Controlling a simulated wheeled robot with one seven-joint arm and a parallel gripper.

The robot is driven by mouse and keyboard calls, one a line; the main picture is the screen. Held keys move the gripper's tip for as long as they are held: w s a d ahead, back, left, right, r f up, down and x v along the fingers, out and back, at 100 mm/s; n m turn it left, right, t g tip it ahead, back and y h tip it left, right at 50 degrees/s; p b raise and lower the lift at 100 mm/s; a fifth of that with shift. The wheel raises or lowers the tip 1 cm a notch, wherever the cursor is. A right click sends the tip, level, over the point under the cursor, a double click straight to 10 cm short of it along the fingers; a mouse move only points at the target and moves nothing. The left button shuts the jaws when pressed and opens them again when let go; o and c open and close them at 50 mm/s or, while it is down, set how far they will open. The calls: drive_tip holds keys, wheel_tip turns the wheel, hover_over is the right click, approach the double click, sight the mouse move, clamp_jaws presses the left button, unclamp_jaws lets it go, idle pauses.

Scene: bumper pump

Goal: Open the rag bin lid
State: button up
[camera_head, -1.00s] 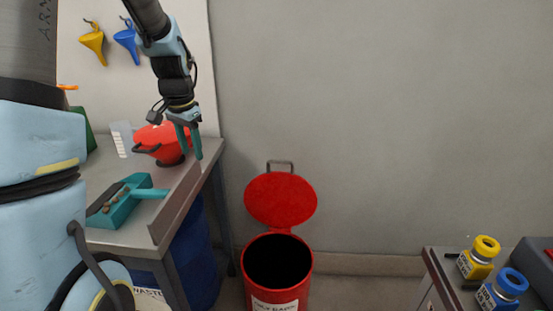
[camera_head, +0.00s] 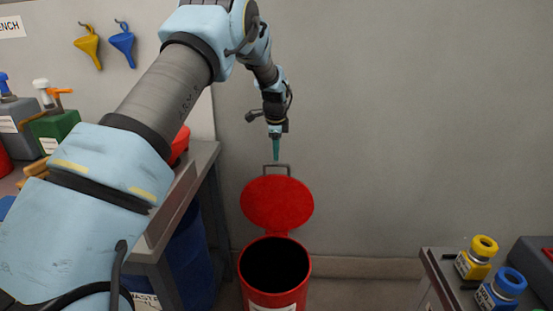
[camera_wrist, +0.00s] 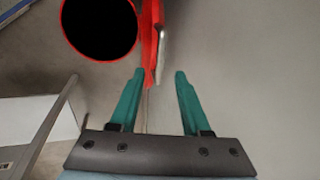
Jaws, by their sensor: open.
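The red rag bin (camera_head: 275,298) stands on the floor against the wall, its dark mouth uncovered. Its round red lid (camera_head: 277,203) is swung up and stands open behind the mouth, with a grey handle (camera_head: 278,168) at its top edge. My gripper (camera_head: 276,158) hangs fingers down just above the handle, near the wall. In the wrist view my gripper (camera_wrist: 158,75) has its teal fingers apart with nothing between them. There the lid (camera_wrist: 151,40) shows edge-on beyond the fingertips, with the handle (camera_wrist: 161,38) along its right side and the bin mouth to the left.
A grey workbench (camera_head: 203,155) stands left of the bin, with a blue drum (camera_head: 190,255) under it. The wall right of the bin is bare.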

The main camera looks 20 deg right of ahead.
drive_tip(key=shift+p+x, duration=0.45)
drive_tip(key=shift+x, duration=2.15)
clamp_jaws()
